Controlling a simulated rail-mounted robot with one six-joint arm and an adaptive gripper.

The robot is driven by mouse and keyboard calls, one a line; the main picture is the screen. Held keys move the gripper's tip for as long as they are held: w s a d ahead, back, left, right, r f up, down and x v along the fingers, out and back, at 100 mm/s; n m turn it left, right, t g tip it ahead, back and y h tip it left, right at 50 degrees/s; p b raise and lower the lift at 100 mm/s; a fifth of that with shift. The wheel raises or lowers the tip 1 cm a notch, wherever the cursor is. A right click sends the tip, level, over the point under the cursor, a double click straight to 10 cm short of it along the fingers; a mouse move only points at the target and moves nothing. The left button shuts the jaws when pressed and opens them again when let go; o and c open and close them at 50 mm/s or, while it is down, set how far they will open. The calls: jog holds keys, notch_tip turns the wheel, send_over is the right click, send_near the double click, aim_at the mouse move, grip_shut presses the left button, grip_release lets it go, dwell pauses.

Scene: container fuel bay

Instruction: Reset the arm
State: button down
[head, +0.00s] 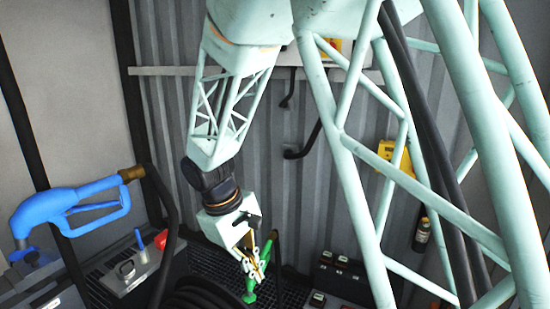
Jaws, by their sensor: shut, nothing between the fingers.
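My arm hangs down in the middle of the head view, in pale green lattice links with a black wrist. My gripper (256,272) is at its lower end, pointing down. Its fingers are shut with nothing seen between them. A green nozzle-like thing (250,291) shows just below and behind the fingertips; I cannot tell whether they touch it.
A blue fuel nozzle (68,208) with a black hose is at the left. A grey box (133,268) with a red item stands near it. Black boxes (340,277) stand at lower right. A small dark cylinder (422,234) hangs by the corrugated wall (295,190).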

jog(key=s+d+r+m+t+y, duration=0.1)
jog(key=s+d+r+m+y, duration=0.35)
jog(key=d+r, duration=1.1)
jog(key=s+d+r+m+b, duration=0.1)
jog(key=s+d, duration=0.2)
jog(key=s, duration=0.6)
jog(key=s+d+r+m+t+h+b, duration=0.1)
jog(key=s+d, duration=0.3)
jog(key=s, duration=0.5)
jog(key=s+d+r+m+t+b, duration=0.1)
jog(key=s+d+r+m, duration=0.1)
jog(key=s, duration=0.8)
jog(key=shift+d+r+m+h, duration=0.4)
jog(key=shift+d+m, duration=0.25)
jog(key=shift+m, duration=0.1)
jog(key=shift+r, duration=0.1)
notch_tip(320, 180, up, 4)
jog(key=p, duration=0.4)
jog(key=shift+r, duration=0.25)
jog(key=shift+f, duration=0.1)
